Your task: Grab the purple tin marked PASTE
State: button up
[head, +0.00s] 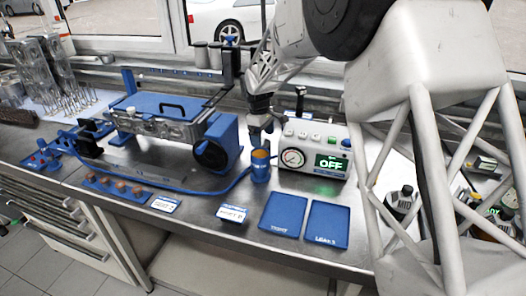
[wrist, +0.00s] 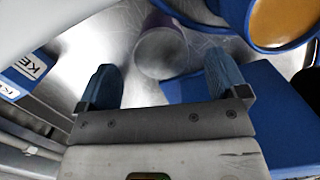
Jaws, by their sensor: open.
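A purple tin (wrist: 160,48) with a pale shiny top stands on the metal bench in the wrist view. It lies just beyond the gap between my fingertips, and no finger visibly grips it. No PASTE marking can be read on it. My gripper (wrist: 160,68) is open, with its two blue fingers spread to either side of the tin's line. In the head view my gripper (head: 262,128) points down behind the blue cup, left of the gauge box. I cannot make out the purple tin in the head view; my gripper may hide it.
A blue cup with orange contents (head: 260,168) stands close in front of my gripper; it also shows in the wrist view (wrist: 280,20). The gauge box reading OFF (head: 315,150) is to the right. The blue engine rig (head: 215,145) is to the left. Two blue trays (head: 283,214) lie in front.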

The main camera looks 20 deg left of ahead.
aim_at(263, 142)
jog(key=shift+d+f, duration=0.2)
jog(key=shift+f, duration=2.4)
jog(key=c, duration=1.2)
